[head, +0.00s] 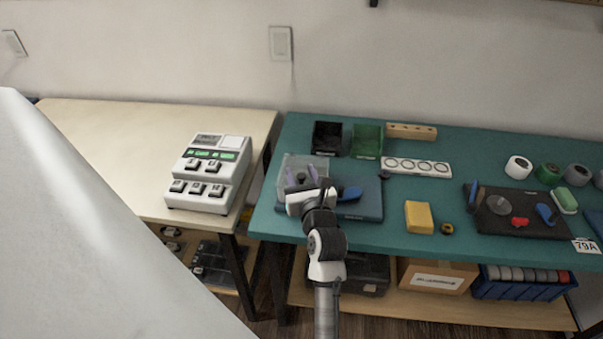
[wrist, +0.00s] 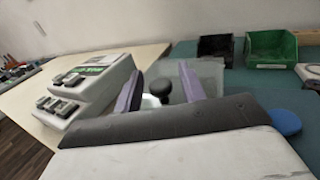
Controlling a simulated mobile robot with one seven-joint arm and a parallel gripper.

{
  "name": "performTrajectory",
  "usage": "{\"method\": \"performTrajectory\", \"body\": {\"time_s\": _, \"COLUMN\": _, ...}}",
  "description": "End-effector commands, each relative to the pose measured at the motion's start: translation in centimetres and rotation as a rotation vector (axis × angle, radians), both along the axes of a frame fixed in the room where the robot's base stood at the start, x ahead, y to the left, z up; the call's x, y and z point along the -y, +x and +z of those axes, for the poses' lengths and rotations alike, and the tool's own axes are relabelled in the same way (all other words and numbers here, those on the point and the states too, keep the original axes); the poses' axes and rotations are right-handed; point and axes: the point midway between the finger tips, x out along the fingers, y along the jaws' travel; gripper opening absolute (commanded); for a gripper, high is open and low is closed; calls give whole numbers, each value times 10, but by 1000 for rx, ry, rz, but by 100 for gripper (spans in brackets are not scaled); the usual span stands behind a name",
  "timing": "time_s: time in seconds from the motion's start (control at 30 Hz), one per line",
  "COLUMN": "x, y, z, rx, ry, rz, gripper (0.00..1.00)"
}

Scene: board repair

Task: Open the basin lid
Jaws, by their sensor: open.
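The basin (head: 292,163) is a translucent grey box at the left end of the teal table; it also shows behind my fingers in the wrist view (wrist: 208,71). A round black knob (wrist: 160,87) stands between my two purple fingers in the wrist view, apart from both; it looks like the lid's handle. My gripper (head: 300,174) is open over the basin, with its fingertips far apart in the wrist view (wrist: 160,82). My wrist hides much of the basin in the head view. Whether the lid sits flat cannot be told.
A blue mat (head: 369,208) lies right of the basin, and a blue-handled tool (head: 350,193) is beside my wrist. A black bin (head: 327,137) and a green bin (head: 366,140) stand behind. A white device (head: 209,172) is on the left table.

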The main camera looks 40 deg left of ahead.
Motion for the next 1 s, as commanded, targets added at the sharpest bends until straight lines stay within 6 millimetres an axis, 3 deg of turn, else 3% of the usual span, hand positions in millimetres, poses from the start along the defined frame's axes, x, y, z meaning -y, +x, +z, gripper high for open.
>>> {"method": "performTrajectory", "body": {"time_s": 0.17, "x": 0, "y": 0, "z": 0, "rx": 0, "ry": 0, "rz": 0, "gripper": 39}}
{"method": "performTrajectory", "body": {"time_s": 0.47, "x": 0, "y": 0, "z": 0, "rx": 0, "ry": 0, "rz": 0, "gripper": 0}}
{"method": "performTrajectory", "body": {"time_s": 1.0, "x": 0, "y": 11, "z": 4, "rx": 0, "ry": 1, "rz": -1, "gripper": 0}}
